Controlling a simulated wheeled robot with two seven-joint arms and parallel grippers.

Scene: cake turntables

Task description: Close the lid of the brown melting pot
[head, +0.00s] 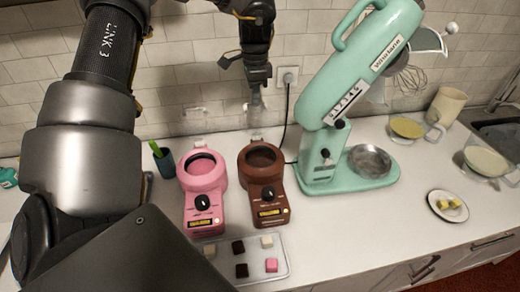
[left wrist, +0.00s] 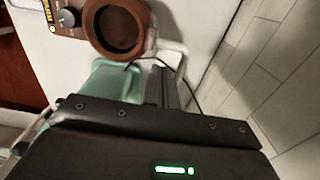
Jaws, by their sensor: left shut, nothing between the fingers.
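The brown melting pot (head: 264,192) stands on the counter, right of the pink one. Its round bowl is uncovered and looks dark inside. A pale clear lid (head: 256,122) seems to stand raised at its back hinge, hard to make out against the wall. My left gripper (head: 257,103) points down behind the pot, by the raised lid, shut and empty. Whether it touches the lid is unclear. In the left wrist view the pot (left wrist: 117,28) is at the top, just beyond the shut fingers (left wrist: 160,83). My right gripper is not in view.
A pink melting pot (head: 203,192) with a raised clear lid stands close on the left. A mint stand mixer (head: 318,170) is close on the right. A tray (head: 280,243) of small blocks lies in front. The tiled wall is close behind.

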